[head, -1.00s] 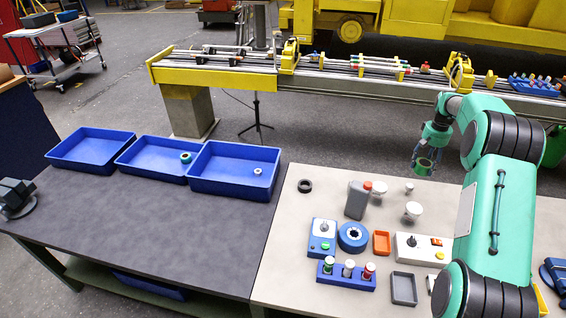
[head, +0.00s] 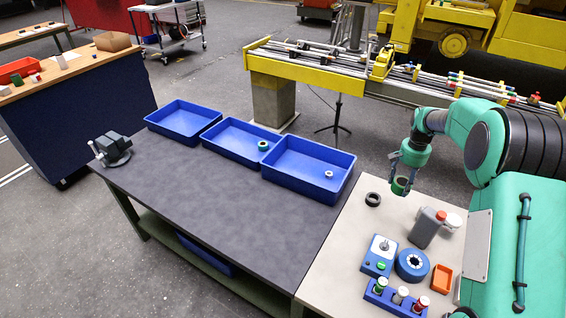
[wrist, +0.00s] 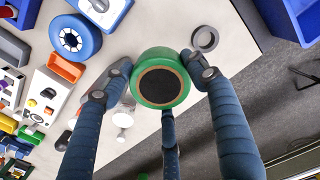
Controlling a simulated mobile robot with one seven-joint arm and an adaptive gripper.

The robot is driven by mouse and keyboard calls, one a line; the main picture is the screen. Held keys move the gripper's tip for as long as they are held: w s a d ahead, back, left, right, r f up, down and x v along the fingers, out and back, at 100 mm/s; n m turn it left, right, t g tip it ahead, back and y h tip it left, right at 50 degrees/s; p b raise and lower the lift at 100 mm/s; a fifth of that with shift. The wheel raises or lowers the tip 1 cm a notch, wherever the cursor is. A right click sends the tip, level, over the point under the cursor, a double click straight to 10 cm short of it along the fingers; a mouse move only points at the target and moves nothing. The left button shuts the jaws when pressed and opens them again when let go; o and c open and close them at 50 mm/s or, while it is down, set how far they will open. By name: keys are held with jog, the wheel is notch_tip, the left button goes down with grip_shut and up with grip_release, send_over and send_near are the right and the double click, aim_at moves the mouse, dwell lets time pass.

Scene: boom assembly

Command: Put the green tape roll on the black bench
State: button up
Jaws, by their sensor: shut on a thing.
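The green tape roll (wrist: 178,64) is held between the fingers of my gripper (wrist: 162,75) in the wrist view. In the head view the roll (head: 400,185) shows at the tip of my gripper (head: 402,172), above the back edge of the light table. My gripper is shut on the roll, with fingers on both sides and one below it. The black bench (head: 240,195) is the dark-topped table left of the light table. Its middle and front are bare.
Blue bins (head: 305,172) line the bench's back edge; the middle one holds a small green-rimmed roll (head: 263,145). A grey vise (head: 113,149) stands at its left end. On the light table are a black ring (head: 373,199), a grey bottle (head: 426,228) and a blue roll (head: 411,265).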

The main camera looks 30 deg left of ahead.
jog(key=s+a+p, duration=0.1)
jog(key=s+a, duration=0.6)
jog(key=a, duration=0.3)
jog(key=s+a, duration=0.7)
jog(key=a, duration=0.3)
jog(key=s+a+p, duration=0.1)
jog(key=s+a, duration=0.7)
jog(key=s, duration=0.2)
jog(key=s+a, duration=0.7)
jog(key=s, duration=0.4)
jog(key=shift+m, duration=0.4)
jog(key=f, duration=1.5)
jog(key=shift+s+a+f, duration=0.2)
jog(key=shift+a+f, duration=0.05)
jog(key=shift+f, duration=0.1)
jog(key=shift+w+a+f+p, duration=0.1)
jog(key=shift+w+a+f, duration=0.15)
jog(key=shift+w+a, duration=1.65)
jog(key=shift+w+a+f+p, duration=0.15)
jog(key=shift+w+a+f, duration=0.1)
jog(key=shift+w+a, duration=1.65)
jog(key=shift+w+a+f+p, duration=0.1)
jog(key=shift+w+a+f, duration=0.15)
jog(key=shift+w+a, duration=1.65)
jog(key=shift+s+a, duration=0.15)
jog(key=shift+s, duration=0.1)
jog(key=shift+f, duration=1.75)
jog(key=shift+f, duration=0.15)
